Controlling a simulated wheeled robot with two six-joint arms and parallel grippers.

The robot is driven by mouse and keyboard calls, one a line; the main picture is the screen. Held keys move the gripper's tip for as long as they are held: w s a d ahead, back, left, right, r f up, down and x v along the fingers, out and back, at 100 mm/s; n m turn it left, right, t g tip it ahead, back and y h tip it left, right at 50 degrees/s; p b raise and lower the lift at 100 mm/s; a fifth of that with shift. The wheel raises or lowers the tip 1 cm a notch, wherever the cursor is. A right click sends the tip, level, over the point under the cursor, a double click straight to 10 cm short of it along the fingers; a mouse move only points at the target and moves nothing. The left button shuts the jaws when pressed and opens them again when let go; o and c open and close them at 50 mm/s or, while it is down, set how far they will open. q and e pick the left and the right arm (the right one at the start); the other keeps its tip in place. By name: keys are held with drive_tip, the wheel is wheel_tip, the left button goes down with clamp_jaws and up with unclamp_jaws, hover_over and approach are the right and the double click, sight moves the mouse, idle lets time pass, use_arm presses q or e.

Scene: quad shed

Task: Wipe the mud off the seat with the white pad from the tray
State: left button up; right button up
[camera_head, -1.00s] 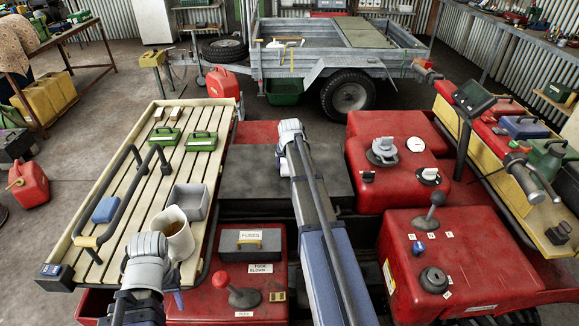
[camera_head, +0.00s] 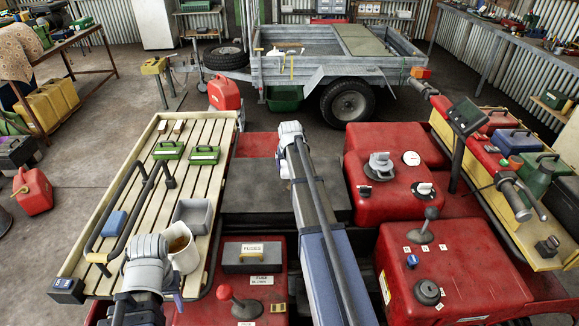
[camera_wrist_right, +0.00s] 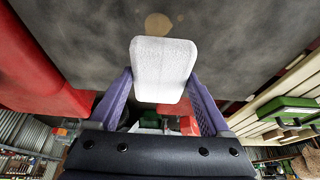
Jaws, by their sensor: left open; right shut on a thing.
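The seat (camera_head: 262,203) is the dark grey cushion in the middle of the head view. In the right wrist view, its surface (camera_wrist_right: 230,35) carries a round brown mud spot (camera_wrist_right: 158,23) just beyond the pad. My right gripper (camera_wrist_right: 160,95), its purple fingers at both sides, is shut on the white pad (camera_wrist_right: 164,62). I cannot tell whether the pad touches the seat. In the head view my right arm hides this pad and part of the seat. My left gripper (camera_head: 172,284) is open, low beside the mug, its fingers mostly hidden. The grey tray (camera_head: 193,215) looks empty.
A cream mug (camera_head: 184,250) with brown contents stands by my left gripper. The slatted rack (camera_head: 140,205) has a black rail and green boxes. Red bodywork (camera_head: 395,170) with levers lies right.

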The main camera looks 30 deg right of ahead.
wheel_tip(320, 180, up, 3)
drive_tip(key=p, duration=0.3)
idle(0.4)
idle(0.4)
